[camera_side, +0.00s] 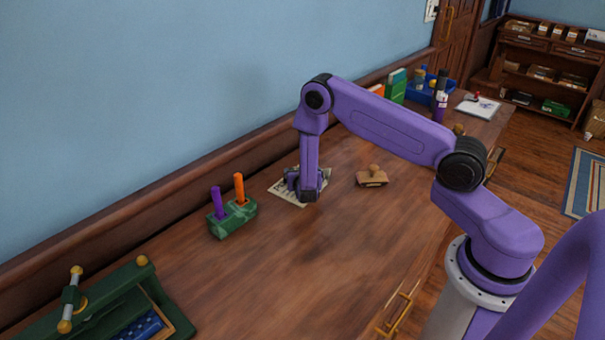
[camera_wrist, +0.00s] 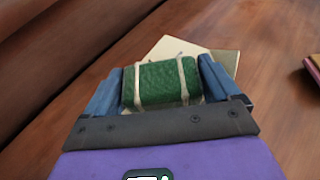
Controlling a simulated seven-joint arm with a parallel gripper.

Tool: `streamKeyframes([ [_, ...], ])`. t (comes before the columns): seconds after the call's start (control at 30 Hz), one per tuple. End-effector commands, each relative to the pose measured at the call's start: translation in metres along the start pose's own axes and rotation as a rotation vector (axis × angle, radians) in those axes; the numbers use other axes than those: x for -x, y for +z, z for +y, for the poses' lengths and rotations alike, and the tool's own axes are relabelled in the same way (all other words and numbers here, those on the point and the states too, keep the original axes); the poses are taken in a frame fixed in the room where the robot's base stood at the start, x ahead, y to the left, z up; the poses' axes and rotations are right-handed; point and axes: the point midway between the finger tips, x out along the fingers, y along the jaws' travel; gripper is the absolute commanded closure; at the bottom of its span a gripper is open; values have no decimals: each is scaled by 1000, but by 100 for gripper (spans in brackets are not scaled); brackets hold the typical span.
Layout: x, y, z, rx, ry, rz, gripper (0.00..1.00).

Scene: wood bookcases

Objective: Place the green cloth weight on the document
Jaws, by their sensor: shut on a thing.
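In the wrist view a green cloth weight (camera_wrist: 160,83) with pale straps sits between the two blue fingers of my gripper (camera_wrist: 160,88), which is shut on it. The pale document (camera_wrist: 222,58) lies on the desk beyond and partly under the weight in that view. In the side view my gripper (camera_side: 306,188) is low over the document (camera_side: 288,191), and the weight is hidden by it there. I cannot tell whether the weight touches the document.
A wooden stamp (camera_side: 371,177) stands right of the document. A green holder (camera_side: 233,219) with purple and orange sticks stands to its left. A green press (camera_side: 120,305) is at the near left, and a blue bin (camera_side: 428,91) at the far end. The desk front is clear.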

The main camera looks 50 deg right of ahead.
Motion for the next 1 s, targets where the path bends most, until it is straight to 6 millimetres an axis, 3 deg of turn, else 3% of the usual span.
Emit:
streamKeyframes([
  [0.23,-1,-2,0,-1,0,-2,64],
  [0.27,-1,-3,0,0,0,1,1],
  [0.63,4,0,1,1,2,1,0],
  [1.0,72,0,2,3,5,2,0],
])
